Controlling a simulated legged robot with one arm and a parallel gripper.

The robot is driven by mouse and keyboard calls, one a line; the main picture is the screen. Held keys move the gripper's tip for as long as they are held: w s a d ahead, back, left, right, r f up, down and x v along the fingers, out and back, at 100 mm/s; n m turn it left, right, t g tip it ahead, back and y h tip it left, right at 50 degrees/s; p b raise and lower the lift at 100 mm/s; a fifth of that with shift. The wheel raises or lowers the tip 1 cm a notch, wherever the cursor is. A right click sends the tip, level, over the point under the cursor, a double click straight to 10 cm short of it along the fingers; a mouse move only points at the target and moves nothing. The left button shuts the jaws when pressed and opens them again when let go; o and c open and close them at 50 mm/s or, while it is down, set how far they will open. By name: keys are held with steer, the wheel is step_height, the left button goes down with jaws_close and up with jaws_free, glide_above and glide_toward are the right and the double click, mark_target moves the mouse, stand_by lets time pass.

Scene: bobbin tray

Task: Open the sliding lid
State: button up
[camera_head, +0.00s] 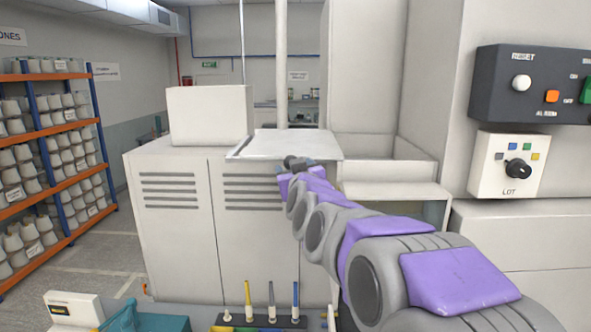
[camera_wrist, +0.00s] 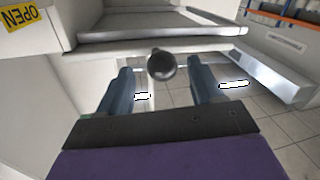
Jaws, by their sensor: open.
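The sliding lid (camera_head: 285,144) is a flat pale panel on top of the low white cabinet in the head view. In the wrist view its front edge (camera_wrist: 205,32) runs across the top. A dark round knob (camera_wrist: 161,62) stands out from this edge. My gripper (camera_wrist: 160,74) is open, with one blue-grey finger on each side of the knob. Gaps show between the knob and both fingers, and nothing is gripped. In the head view my gripper (camera_head: 297,165) is small at the lid's front edge, and my arm hides part of the cabinet below.
A pale box (camera_head: 210,114) stands left of the lid. A control panel (camera_head: 530,85) and a LOT dial box (camera_head: 508,165) are at right. Shelves of cones (camera_head: 50,150) stand far left.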

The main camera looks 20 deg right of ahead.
steer(key=s+a+b, duration=0.2)
steer(key=s, duration=1.1)
steer(key=shift+d+f, duration=0.1)
steer(key=shift+d, duration=0.05)
steer(key=s+a+f+g+y+b, duration=0.1)
steer(key=s+f+g+b, duration=0.25)
steer(key=f, duration=0.75)
steer(key=s+a+f+g+y+b, duration=0.1)
steer(key=s+a+f+g+b, duration=0.2)
steer(key=f, duration=0.8)
steer(key=s+f+g+b, duration=0.3)
steer(key=s+f+b, duration=0.15)
steer(key=f, duration=0.55)
steer(key=s+d+f+m+g+b, duration=0.1)
steer(key=s+f+g+b, duration=0.8)
steer(key=s+f, duration=1.3)
steer(key=s+g, duration=0.1)
steer(key=s, duration=0.2)
steer(key=shift+s+d+f, duration=0.15)
steer(key=shift+s+d, duration=0.05)
steer(key=shift+s, duration=0.15)
